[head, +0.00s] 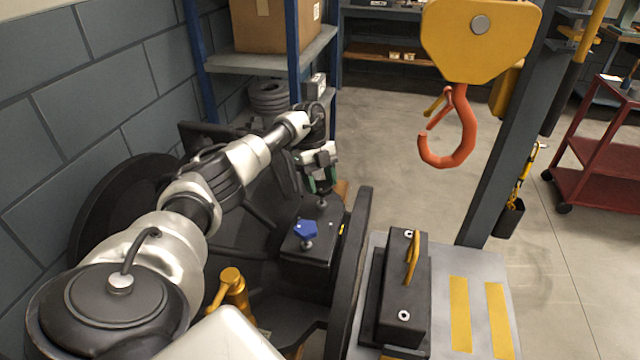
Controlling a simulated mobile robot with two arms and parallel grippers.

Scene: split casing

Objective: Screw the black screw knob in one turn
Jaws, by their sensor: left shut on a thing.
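My left gripper (321,182) reaches in from the left and points down at the far end of a dark casing block (309,262). Its fingers, with green parts showing, are shut on the black screw knob (322,203), which is small, dark and partly hidden by them. A blue star-shaped knob (306,230) stands on the near part of the same block, apart from the gripper. The thread under the black knob cannot be seen. My right gripper is not in view.
A dark casing part (392,318) with a yellow handle (412,258) lies on a grey table (483,275) with yellow stripes. An orange hook (458,140) hangs from a yellow hoist block (480,55). A red cart (605,165) stands at right. Blue shelving (270,62) stands behind.

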